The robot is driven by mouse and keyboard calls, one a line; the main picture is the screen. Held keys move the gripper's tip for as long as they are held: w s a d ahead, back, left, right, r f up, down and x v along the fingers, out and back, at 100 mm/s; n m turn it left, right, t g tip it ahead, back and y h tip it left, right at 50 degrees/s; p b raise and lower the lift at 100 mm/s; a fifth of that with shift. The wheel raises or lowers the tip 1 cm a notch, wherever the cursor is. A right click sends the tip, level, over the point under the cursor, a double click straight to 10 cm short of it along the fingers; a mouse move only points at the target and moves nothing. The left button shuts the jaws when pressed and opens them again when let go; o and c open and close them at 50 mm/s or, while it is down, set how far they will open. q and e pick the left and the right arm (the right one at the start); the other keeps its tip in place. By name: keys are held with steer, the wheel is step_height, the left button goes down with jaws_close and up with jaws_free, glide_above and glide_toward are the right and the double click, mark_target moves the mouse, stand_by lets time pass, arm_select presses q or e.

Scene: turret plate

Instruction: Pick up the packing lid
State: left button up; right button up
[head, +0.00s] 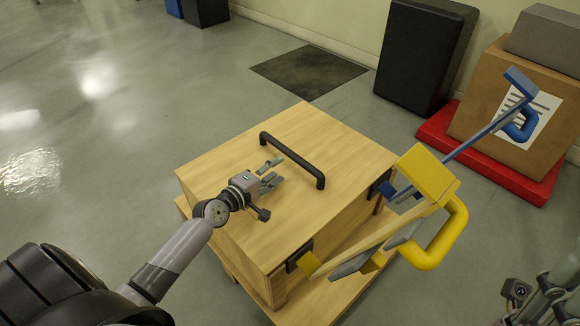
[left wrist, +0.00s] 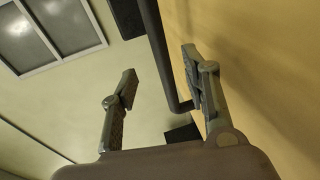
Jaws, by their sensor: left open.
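The packing lid (head: 322,143) is a light wooden top on a wooden crate, with a black bar handle (head: 297,159) standing up from it. My left gripper (head: 273,170) is open and empty above the lid, close beside the handle. In the left wrist view, the handle (left wrist: 159,45) shows between the two open fingers (left wrist: 160,75), and the wooden face (left wrist: 275,60) fills the right side. I cannot tell whether a finger touches the handle. Part of my right gripper (head: 525,290) shows at the bottom right corner; its fingers are unclear.
A yellow and blue tool-like piece (head: 427,178) with a yellow loop handle overlaps the crate's right side. Black latches (head: 299,255) sit on the crate's edge. Beyond are a black case (head: 425,55) and a cardboard box (head: 490,85) on a red base (head: 475,155). The left floor is clear.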

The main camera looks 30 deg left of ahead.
mark_target(292, 156)
arm_select(q)
steer(key=b+x, duration=0.3)
steer(key=x, duration=0.5)
steer(key=shift+w+f, duration=0.1)
steer(key=shift+c, duration=0.4)
jaws_close()
stand_by(0.5)
steer(key=shift+w+a+r, duration=0.1)
steer(key=shift+r, duration=0.3)
